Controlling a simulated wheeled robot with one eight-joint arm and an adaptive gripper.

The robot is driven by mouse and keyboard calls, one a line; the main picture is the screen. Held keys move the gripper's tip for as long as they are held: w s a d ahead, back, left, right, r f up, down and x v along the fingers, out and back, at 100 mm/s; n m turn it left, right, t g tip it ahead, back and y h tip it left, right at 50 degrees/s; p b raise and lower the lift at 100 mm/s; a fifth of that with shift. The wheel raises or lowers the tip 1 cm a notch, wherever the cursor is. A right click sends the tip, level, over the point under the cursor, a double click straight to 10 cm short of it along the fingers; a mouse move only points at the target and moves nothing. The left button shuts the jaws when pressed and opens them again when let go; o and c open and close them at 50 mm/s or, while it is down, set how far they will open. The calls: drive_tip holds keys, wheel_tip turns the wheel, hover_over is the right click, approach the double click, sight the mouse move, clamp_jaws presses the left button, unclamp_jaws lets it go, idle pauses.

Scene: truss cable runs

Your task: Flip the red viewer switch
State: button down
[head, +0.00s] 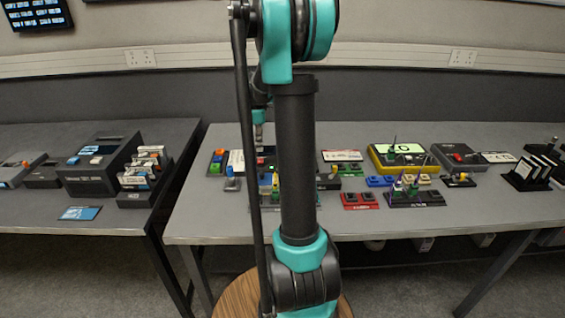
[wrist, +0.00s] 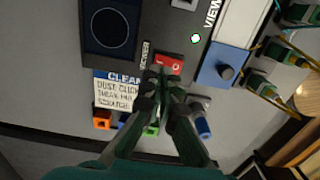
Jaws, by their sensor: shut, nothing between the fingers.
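The red viewer switch (wrist: 170,63) is a small red rocker on a dark panel (wrist: 146,32) in the wrist view, beside the printed word VIEWER. My gripper (wrist: 162,74) is shut and empty. Its fingertips point at the switch and overlap its lower edge in the picture; I cannot tell whether they touch it. In the head view my own arm hides the switch and most of the gripper.
A dark round-windowed face (wrist: 109,28) and a CLEAN label card (wrist: 118,89) lie left of the switch. A blue block with a knob (wrist: 223,69) stands to the right. Coloured blocks sit close below. In the head view, a yellow box (head: 403,158) stands farther right on the table.

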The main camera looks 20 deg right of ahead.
drive_tip(key=shift+r, duration=1.7)
